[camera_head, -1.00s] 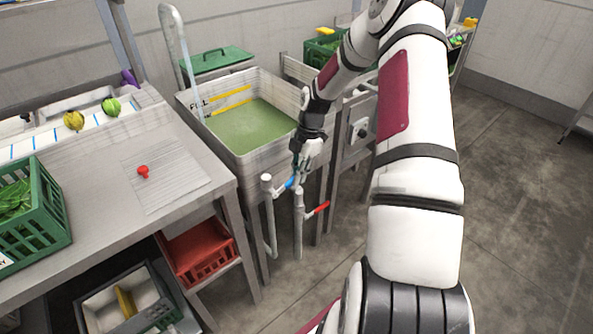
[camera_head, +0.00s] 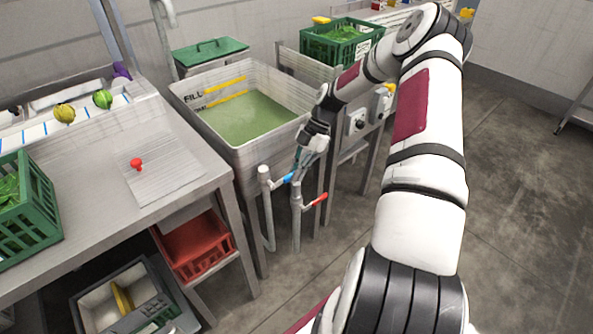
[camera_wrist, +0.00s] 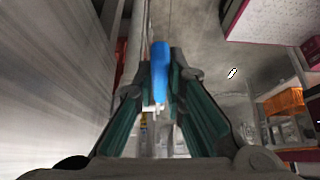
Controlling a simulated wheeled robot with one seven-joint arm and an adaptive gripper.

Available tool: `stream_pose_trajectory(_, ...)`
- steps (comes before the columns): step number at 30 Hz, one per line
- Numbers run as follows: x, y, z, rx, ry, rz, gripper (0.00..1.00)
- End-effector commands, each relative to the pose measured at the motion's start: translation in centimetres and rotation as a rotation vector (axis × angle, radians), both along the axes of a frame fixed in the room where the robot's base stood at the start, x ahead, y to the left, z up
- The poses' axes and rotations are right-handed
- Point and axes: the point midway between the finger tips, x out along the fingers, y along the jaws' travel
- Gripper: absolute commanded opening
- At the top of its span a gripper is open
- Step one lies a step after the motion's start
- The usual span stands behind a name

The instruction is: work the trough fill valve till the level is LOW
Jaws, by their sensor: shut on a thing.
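The trough (camera_head: 180,98) holds green water (camera_head: 250,118). Two yellow lines mark its inner back wall, the upper one labelled FILL; the lower label is too small to read surely. The water surface lies at or just under the lower line. A blue valve lever (camera_head: 286,178) sits on a grey pipe below the trough's front right corner. My gripper (camera_head: 295,172) is at that lever. In the wrist view the blue lever (camera_wrist: 160,70) stands between the fingertips of my gripper (camera_wrist: 161,85), which is shut on it. A red lever (camera_head: 319,198) is on the pipe to the right, apart from my gripper.
A panel with a dial (camera_head: 357,122) is right of the trough. Open floor (camera_head: 520,200) lies at the right.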

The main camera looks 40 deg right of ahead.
Motion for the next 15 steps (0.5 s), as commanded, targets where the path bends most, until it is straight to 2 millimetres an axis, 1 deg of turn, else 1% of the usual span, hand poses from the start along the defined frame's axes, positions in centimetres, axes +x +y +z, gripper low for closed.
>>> stream_pose_trajectory(1,0.0,-0.03,-0.09,0.0,0.0,-0.002,0.0)
stream_pose_trajectory(2,0.0,-0.02,-0.1,0.0,0.001,-0.003,0.13)
stream_pose_trajectory(3,0.0,-0.02,-0.1,0.0,0.001,-0.003,0.23)
stream_pose_trajectory(4,-0.01,-0.02,-0.1,0.0,0.0,-0.002,0.29)
stream_pose_trajectory(5,-0.01,-0.01,-0.09,0.0,0.0,-0.002,0.32)
stream_pose_trajectory(15,0.01,-0.17,0.15,-0.001,0.0,-0.001,0.32)
